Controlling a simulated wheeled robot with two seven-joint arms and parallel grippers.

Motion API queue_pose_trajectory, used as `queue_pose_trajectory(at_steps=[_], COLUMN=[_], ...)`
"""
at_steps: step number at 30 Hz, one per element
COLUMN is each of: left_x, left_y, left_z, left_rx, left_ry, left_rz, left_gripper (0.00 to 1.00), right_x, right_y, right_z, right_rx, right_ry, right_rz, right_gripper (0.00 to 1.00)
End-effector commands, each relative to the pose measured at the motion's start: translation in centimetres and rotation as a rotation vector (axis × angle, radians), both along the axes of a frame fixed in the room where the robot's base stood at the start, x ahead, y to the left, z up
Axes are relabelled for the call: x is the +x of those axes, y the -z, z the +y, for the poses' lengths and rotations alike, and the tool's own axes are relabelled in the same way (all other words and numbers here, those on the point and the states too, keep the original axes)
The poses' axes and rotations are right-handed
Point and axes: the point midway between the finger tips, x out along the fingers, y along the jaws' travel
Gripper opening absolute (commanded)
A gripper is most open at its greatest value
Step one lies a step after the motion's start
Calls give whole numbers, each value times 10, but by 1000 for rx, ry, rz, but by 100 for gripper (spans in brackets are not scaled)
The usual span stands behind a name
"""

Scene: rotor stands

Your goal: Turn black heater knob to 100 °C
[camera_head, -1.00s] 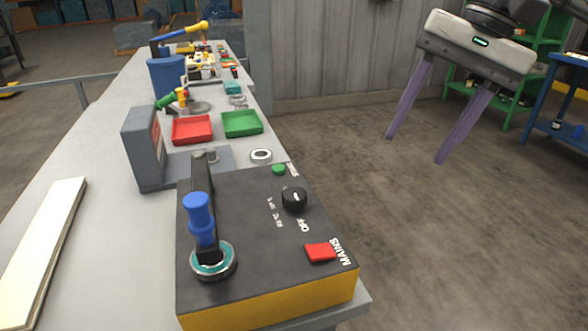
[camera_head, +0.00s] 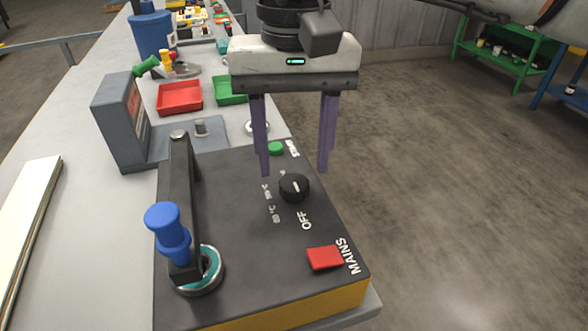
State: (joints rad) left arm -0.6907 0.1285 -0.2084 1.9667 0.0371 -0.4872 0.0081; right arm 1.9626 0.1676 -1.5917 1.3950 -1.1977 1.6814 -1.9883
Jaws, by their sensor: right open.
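The black heater knob (camera_head: 294,188) sits on the dark top of a yellow-sided heater box (camera_head: 235,235). Its white pointer line is visible. White markings are printed around it, with OFF in front of it and temperature labels to its left, too small to read fully. My right gripper (camera_head: 294,174) is open and points down, with one purple finger to the left of the knob and the other to the right. Its fingertips appear slightly above and behind the knob, apart from it. My left gripper is not in view.
A red MAINS switch (camera_head: 324,258) and a green button (camera_head: 276,148) flank the knob. A lever with a blue handle (camera_head: 168,230) stands on the box's left. A grey device (camera_head: 121,120), red tray (camera_head: 180,97) and green tray (camera_head: 230,90) are behind.

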Motion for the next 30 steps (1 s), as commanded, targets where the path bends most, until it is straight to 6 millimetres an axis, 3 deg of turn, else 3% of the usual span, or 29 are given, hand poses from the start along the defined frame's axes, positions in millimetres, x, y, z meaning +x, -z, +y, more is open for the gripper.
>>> queue_pose_trajectory(at_steps=[6,17,24,30], left_x=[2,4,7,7], left_y=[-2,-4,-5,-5], left_z=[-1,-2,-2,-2], left_rx=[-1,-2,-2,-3], left_ry=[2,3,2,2], left_rz=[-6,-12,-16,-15], left_gripper=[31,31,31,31], right_x=[0,0,0,0], right_y=[27,33,32,32], right_z=[0,0,0,0], right_rx=[1,1,1,1], right_ry=[1,2,1,9], right_rz=[1,0,0,0], right_gripper=[51,51,12,10])
